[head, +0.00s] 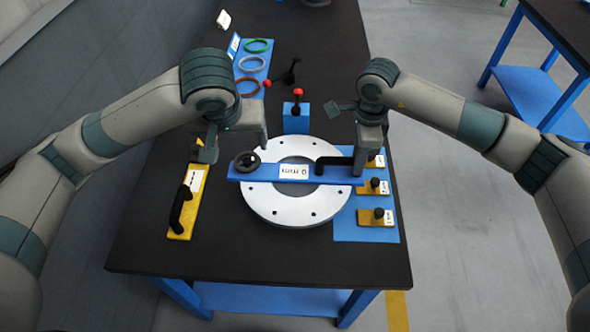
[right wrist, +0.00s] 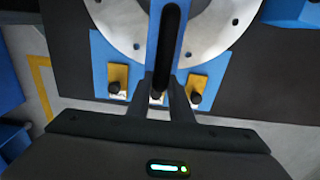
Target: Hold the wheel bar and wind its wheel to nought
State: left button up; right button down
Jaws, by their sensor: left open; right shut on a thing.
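The wheel bar (head: 265,173) is a blue bar lying across the white flange ring (head: 290,207). It has a dark handwheel (head: 247,161) at its left end, a white label reading 0 mm (head: 293,171) in the middle and a black handle at its right end. My right gripper (head: 362,160) is shut on the handle; the black handle (right wrist: 169,40) also shows between the fingers in the right wrist view. My left gripper (head: 236,143) is open, above and close to the handwheel; I cannot tell whether it touches it.
A yellow bar with a black handle (head: 184,208) lies left of the ring. Several small yellow knobbed blocks (head: 374,217) sit on a blue plate (head: 350,233) at right. A blue block with a red-knobbed lever (head: 295,120) and coloured rings (head: 257,46) stand behind. The table front is clear.

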jog(key=c, duration=1.5)
grip_release()
notch_tip(320, 180, up, 12)
